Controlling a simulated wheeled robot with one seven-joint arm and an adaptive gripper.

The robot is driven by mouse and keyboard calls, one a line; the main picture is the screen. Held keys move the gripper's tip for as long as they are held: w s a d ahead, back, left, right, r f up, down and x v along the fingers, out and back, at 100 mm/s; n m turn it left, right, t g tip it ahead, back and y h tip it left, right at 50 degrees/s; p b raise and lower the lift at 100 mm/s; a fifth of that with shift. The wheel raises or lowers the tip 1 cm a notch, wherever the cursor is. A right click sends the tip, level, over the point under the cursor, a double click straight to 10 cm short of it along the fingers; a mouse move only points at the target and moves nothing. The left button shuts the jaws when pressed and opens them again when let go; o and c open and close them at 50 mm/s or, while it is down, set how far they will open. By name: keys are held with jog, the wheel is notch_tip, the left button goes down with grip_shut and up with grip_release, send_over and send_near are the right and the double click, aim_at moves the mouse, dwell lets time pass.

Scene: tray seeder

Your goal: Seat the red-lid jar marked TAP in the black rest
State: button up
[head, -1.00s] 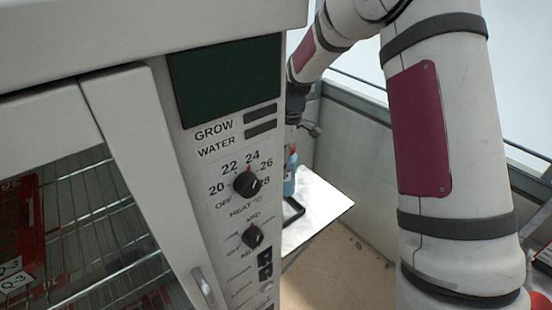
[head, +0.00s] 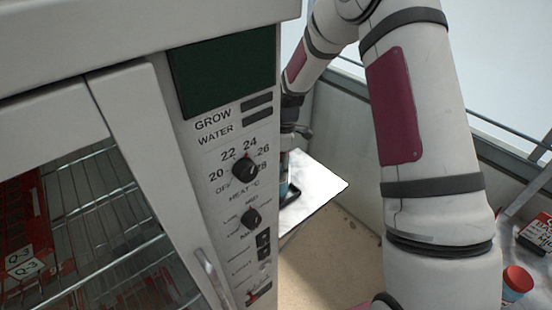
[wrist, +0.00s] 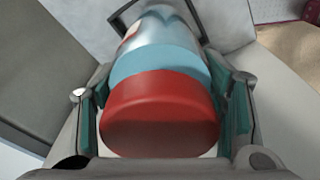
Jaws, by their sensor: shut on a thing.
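My gripper (wrist: 165,95) is shut on a jar with a red lid (wrist: 160,118) and a light blue body (wrist: 158,62). The lid faces the wrist camera, with a green-padded finger on each side. No TAP marking is readable. The dark outline of the black rest (wrist: 205,22) shows around the jar's far end. In the head view the black rest (head: 293,195) lies on a white surface, partly behind the cabinet. A bit of the jar's blue body (head: 284,189) shows low at the rest. Whether it touches the rest's floor cannot be told.
A grey cabinet (head: 150,90) with dials and wire shelves fills the left and hides part of the gripper. The white surface (head: 322,183) is otherwise clear. Another red-lidded jar (head: 517,280) stands at the lower right. A grey wall (head: 345,150) runs behind.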

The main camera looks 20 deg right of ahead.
jog(key=shift+f, duration=0.5)
jog(key=shift+d+f, duration=0.1)
jog(key=shift+f, duration=0.5)
dwell(1.4)
jog(key=o, duration=1.6)
jog(key=shift+s+d+r+p, duration=0.1)
jog(key=shift+d+r+p, duration=0.15)
jog(key=shift+r, duration=1.55)
jog(key=shift+s+d+r+p, duration=0.1)
jog(key=shift+d+r+p, duration=0.15)
jog(key=shift+r, duration=1.6)
jog(key=shift+d+r+p, duration=0.15)
jog(key=shift+r+p, duration=0.15)
jog(key=shift+r, duration=1.5)
